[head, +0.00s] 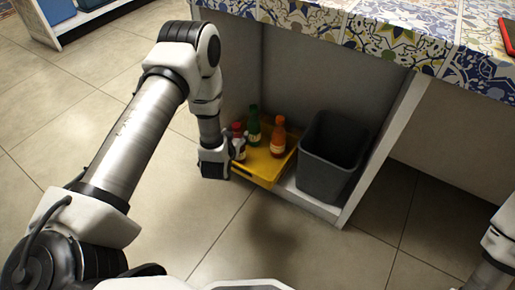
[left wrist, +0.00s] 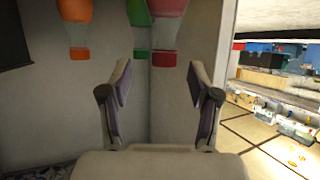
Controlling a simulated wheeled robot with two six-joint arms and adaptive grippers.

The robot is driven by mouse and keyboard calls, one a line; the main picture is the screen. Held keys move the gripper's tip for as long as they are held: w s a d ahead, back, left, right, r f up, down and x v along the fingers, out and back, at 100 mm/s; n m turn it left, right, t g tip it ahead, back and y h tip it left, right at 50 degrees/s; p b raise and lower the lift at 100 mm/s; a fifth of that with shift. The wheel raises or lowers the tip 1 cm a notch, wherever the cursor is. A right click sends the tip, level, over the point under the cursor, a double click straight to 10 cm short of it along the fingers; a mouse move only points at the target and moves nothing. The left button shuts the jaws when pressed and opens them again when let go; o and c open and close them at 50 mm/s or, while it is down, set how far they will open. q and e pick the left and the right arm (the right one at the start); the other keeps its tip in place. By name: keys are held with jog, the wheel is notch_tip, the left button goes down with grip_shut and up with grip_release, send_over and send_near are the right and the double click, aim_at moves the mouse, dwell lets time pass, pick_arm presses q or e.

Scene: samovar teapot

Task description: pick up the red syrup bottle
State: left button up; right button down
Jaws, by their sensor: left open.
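The red syrup bottle (head: 237,129) stands at the left end of a yellow tray (head: 264,178), partly hidden behind my left gripper (head: 238,152). A green bottle (head: 253,126) and an orange bottle (head: 278,138) stand to its right on the tray. In the left wrist view, which looks upside down, the red bottle (left wrist: 164,57) shows at the top, in line with the gap between my open, empty fingers (left wrist: 160,75). The green bottle (left wrist: 139,40) is close beside it there, and the orange bottle (left wrist: 77,40) is further left.
The tray is on the low shelf of a cabinet (head: 385,150) under a patterned tiled counter (head: 375,33). A dark grey bin (head: 329,155) stands right of the tray. The cabinet's side panels enclose the space. The tiled floor (head: 200,235) in front is clear.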

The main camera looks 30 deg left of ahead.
aim_at(236, 131)
pick_arm(q)
jog(key=b+x, duration=0.1)
jog(key=x, duration=0.1)
jog(key=b+x, duration=0.1)
jog(key=x, duration=0.1)
jog(key=b+x, duration=0.2)
jog(key=shift+a+f, duration=0.25)
jog(key=shift+f, duration=0.3)
jog(key=shift+r, duration=0.2)
grip_shut()
